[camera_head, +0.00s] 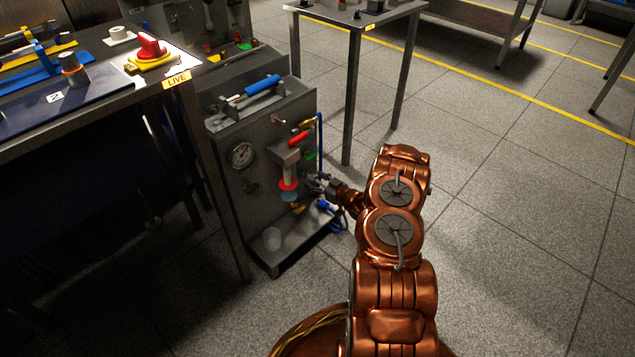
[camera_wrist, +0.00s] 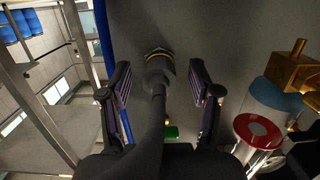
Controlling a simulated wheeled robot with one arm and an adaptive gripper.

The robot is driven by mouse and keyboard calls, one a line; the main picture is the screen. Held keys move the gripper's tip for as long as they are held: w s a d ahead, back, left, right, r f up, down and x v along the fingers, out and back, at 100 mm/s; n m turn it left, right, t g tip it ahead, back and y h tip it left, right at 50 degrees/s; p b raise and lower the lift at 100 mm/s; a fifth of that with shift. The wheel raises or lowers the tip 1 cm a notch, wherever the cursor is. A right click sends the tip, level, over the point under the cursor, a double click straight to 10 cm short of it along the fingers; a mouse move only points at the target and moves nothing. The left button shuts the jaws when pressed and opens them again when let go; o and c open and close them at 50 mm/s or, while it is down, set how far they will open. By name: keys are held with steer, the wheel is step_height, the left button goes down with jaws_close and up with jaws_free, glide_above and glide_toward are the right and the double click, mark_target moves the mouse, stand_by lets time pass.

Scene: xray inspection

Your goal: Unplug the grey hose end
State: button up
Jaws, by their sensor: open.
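The grey hose end (camera_wrist: 158,75) shows in the wrist view as a dark grey plug with a brass-coloured collar against the grey panel. Its dark hose runs from it toward the bottom of the picture. My gripper (camera_wrist: 160,84) is open, with one finger on each side of the hose end and a gap visible on both sides. In the head view my gripper (camera_head: 320,184) is at the right side of the panel of the grey cabinet (camera_head: 228,185). The hose end is too small and covered there to make out.
A red ring (camera_wrist: 257,132), a light blue disc (camera_wrist: 276,93) and a brass fitting (camera_wrist: 292,70) are right of my gripper. A blue pipe (camera_wrist: 103,38) is at the left. The cabinet bears a gauge (camera_head: 242,155) and red handle (camera_head: 300,137). Open floor lies right.

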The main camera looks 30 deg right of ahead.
jaws_close()
stand_by(0.7)
